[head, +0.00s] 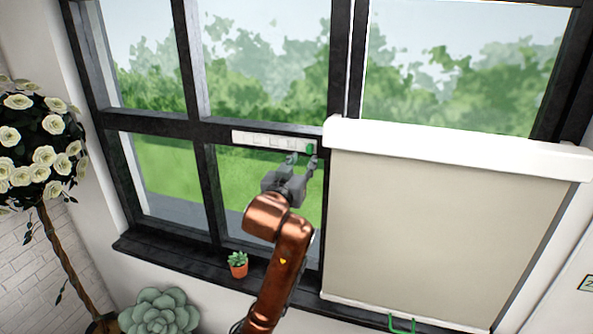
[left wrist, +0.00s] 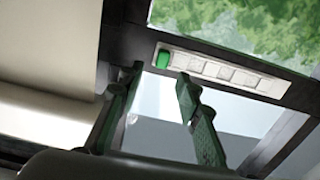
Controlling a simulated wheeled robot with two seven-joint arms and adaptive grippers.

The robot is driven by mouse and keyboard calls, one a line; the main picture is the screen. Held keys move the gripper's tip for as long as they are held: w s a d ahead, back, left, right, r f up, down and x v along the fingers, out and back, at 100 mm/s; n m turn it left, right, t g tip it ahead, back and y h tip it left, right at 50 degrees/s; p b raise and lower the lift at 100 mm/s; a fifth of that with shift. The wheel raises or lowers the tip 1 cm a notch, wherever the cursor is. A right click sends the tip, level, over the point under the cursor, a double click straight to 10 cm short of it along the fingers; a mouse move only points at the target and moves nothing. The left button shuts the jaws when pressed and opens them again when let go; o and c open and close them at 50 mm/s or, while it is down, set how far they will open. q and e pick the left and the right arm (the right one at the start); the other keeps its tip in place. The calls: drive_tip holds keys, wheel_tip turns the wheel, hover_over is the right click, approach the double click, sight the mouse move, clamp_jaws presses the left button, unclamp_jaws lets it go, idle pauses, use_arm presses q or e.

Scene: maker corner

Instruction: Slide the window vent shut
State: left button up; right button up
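The window vent (head: 270,141) is a white strip with several slots, set on the dark crossbar of the window. Its green knob (head: 310,148) is at the right end in the head view. In the left wrist view the vent (left wrist: 230,75) runs to the right and the green knob (left wrist: 163,59) is at its left end. My left gripper (head: 303,160) is open and empty just below the knob. In the left wrist view its two fingers (left wrist: 158,80) stand apart, with the knob beyond and between their tips, seemingly not touched. My right gripper is not in view.
A beige roller blind (head: 430,230) with a white top box (head: 450,149) hangs close to the right of the knob. A small potted plant (head: 238,264) stands on the dark sill. A white rose tree (head: 40,150) is at the left, a large succulent (head: 160,312) below.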

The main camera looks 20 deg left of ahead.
use_arm(q)
drive_tip(key=s, duration=0.6)
drive_tip(key=shift+d, duration=0.15)
drive_tip(key=shift+f, duration=0.1)
